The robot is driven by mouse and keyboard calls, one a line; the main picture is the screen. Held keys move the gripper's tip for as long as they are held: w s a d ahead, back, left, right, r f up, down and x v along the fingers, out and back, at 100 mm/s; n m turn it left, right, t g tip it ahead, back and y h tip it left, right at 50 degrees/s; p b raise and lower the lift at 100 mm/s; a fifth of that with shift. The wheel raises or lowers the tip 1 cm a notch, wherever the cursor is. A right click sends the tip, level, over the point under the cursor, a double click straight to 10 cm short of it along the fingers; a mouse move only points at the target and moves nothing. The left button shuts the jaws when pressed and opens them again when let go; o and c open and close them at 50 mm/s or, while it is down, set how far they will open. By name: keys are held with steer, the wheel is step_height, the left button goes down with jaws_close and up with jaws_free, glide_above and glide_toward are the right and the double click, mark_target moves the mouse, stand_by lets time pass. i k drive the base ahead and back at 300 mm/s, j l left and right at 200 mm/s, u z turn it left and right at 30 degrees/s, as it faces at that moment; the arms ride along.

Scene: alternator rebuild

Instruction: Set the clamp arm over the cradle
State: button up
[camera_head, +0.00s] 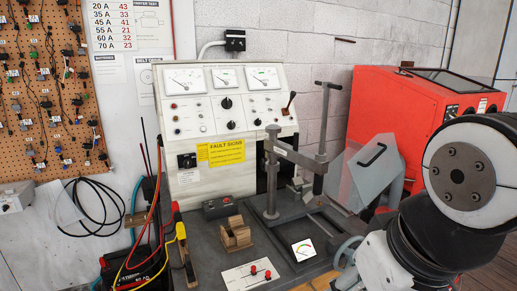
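The grey clamp arm (296,156) runs from a collar on an upright post (271,185) to a vertical screw with a T-handle (328,86). Its outer end points right, over the right part of the bench. A wooden block with a notched top (235,235), which looks like the cradle, sits on the bench left of the post, apart from the clamp arm. My gripper (346,250) is partly in view at the lower right, below the clamp arm and apart from it. My arm hides much of it, and its opening does not show.
The test panel (228,100) stands behind the bench. A small control box (218,207), a dial card (303,249) and a battery with cables (135,268) are close by.

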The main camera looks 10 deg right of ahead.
mark_target(318, 164)
steer(key=i+l+u, duration=0.1)
steer(key=i+u, duration=0.35)
steer(key=i+l+u, duration=0.2)
steer(key=i+u, duration=0.25)
steer(key=k, duration=0.1)
